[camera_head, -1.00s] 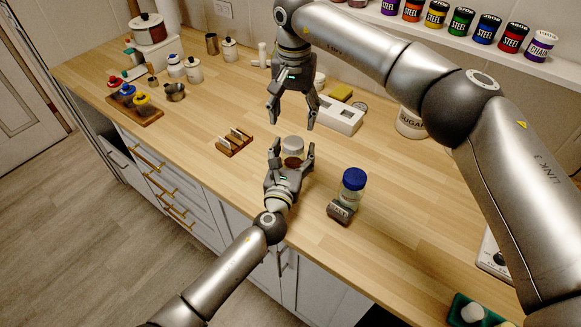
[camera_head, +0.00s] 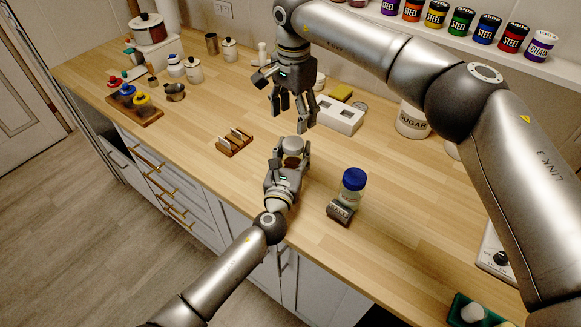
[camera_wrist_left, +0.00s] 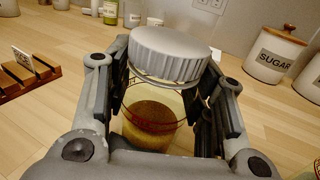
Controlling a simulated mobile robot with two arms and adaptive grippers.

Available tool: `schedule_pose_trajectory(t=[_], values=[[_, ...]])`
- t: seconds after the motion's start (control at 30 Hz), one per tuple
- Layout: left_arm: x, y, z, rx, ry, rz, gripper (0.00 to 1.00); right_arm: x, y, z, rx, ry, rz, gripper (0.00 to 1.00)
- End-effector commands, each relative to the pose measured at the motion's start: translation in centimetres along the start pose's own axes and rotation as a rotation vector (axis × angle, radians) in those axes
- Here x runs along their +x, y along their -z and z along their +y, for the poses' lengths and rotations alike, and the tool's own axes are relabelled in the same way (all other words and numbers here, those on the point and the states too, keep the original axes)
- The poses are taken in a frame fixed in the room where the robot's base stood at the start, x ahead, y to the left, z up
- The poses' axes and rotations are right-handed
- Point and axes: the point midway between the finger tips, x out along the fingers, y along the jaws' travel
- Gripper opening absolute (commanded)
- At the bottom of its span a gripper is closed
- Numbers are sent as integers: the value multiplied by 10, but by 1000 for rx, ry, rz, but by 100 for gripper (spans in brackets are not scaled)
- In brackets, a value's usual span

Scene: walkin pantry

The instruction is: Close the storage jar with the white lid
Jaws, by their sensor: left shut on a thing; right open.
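The storage jar is clear glass with brown contents (camera_wrist_left: 152,120). It stands on the wooden counter in the head view (camera_head: 291,161). Its ribbed white lid (camera_wrist_left: 172,52) is at the top of the jar and looks slightly tilted in the left wrist view; it also shows in the head view (camera_head: 293,144). I cannot tell whether the lid is seated. My left gripper (camera_head: 290,163) is shut on the jar's glass body, a finger on each side, below the lid. My right gripper (camera_head: 294,123) is open and empty above the counter, just behind the jar.
A wooden rack (camera_head: 234,142) is at the left. A white holder (camera_head: 340,116) and the sugar canister (camera_head: 411,122) stand behind. The counter between is mostly clear.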

Motion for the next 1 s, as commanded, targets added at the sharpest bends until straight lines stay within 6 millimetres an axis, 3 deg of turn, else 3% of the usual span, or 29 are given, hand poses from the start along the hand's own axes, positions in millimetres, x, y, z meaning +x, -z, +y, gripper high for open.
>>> schedule_pose_trajectory(t=[0.2, 0.4, 1.0], values=[[0, 0, 0, 0, 0, 0, 0, -1, 1, 0, 342, 1, 2, 64], [0, 0, 0, 0, 0, 0, 0, -1, 1, 0, 542, 1, 1, 64], [0, 0, 0, 0, 0, 0, 0, 5, 1, 0, 610, -1, 0, 64]])
